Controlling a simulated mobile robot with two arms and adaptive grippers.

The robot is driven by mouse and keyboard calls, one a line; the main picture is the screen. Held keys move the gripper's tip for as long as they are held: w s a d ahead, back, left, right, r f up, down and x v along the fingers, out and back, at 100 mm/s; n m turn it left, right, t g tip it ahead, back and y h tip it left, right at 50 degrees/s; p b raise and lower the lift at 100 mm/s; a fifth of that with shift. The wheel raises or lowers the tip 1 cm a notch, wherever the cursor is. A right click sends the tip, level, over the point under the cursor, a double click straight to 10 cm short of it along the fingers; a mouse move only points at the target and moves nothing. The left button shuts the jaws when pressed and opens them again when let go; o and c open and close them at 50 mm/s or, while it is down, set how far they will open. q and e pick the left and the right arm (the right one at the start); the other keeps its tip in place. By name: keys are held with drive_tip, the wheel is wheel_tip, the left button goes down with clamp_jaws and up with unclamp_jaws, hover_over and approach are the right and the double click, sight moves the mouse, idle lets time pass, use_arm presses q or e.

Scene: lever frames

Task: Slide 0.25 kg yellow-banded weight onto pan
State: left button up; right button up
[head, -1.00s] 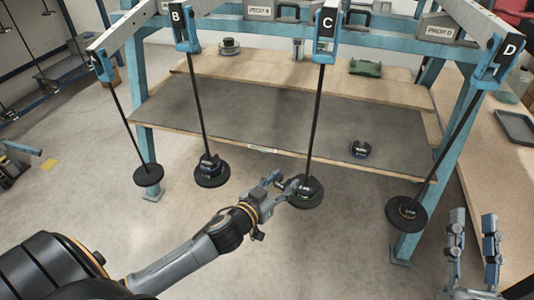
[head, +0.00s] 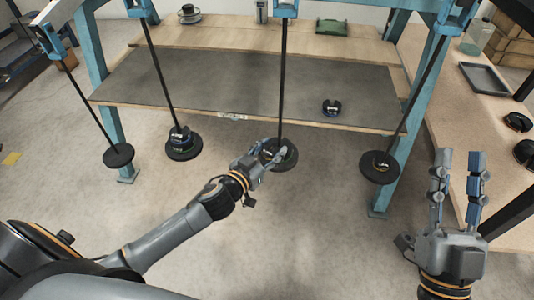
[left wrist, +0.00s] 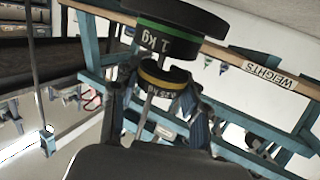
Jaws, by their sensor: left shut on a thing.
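My left gripper (head: 272,150) is at the third hanging rod (head: 283,75) from the left, just above its round black pan (head: 290,161). In the left wrist view, which looks upside down, the left gripper (left wrist: 168,95) is shut on the yellow-banded weight (left wrist: 163,80). The rod passes at this weight's slot. A larger green-banded weight (left wrist: 165,38) marked 1 kg sits on the pan (left wrist: 190,14), with a small gap between the two weights. The gripper mostly hides the yellow band in the head view. My right gripper (head: 458,172) is open and empty at the right.
Other rods carry pans at the far left (head: 118,155), left (head: 184,152) and right (head: 380,168). A small dark slotted weight (head: 331,109) lies on the grey bench mat (head: 230,90). A blue frame post (head: 386,185) stands at the right, beside a side table (head: 455,130).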

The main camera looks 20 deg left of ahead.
sight(279, 140)
use_arm(q)
drive_tip(key=shift+w, duration=0.2)
use_arm(e)
drive_tip(key=shift+s+r, duration=0.1)
drive_tip(key=shift+r, duration=0.1)
use_arm(q)
drive_tip(key=shift+w+d, duration=0.1)
drive_tip(key=shift+w, duration=0.15)
use_arm(e)
drive_tip(key=shift+w+a+f+g, duration=0.1)
drive_tip(key=shift+w+f+g, duration=0.45)
drive_tip(key=shift+f, duration=0.35)
use_arm(q)
drive_tip(key=shift+w, duration=0.2)
use_arm(e)
drive_tip(key=shift+r, duration=0.1)
use_arm(q)
drive_tip(key=shift+w+d, duration=0.1)
drive_tip(key=shift+w, duration=0.05)
drive_tip(key=shift+w+d+p, duration=0.1)
drive_tip(key=shift+w+p, duration=0.2)
drive_tip(key=shift+w, duration=0.4)
use_arm(e)
drive_tip(key=shift+w+f+g, duration=0.25)
drive_tip(key=shift+w+f, duration=0.05)
drive_tip(key=shift+w, duration=0.05)
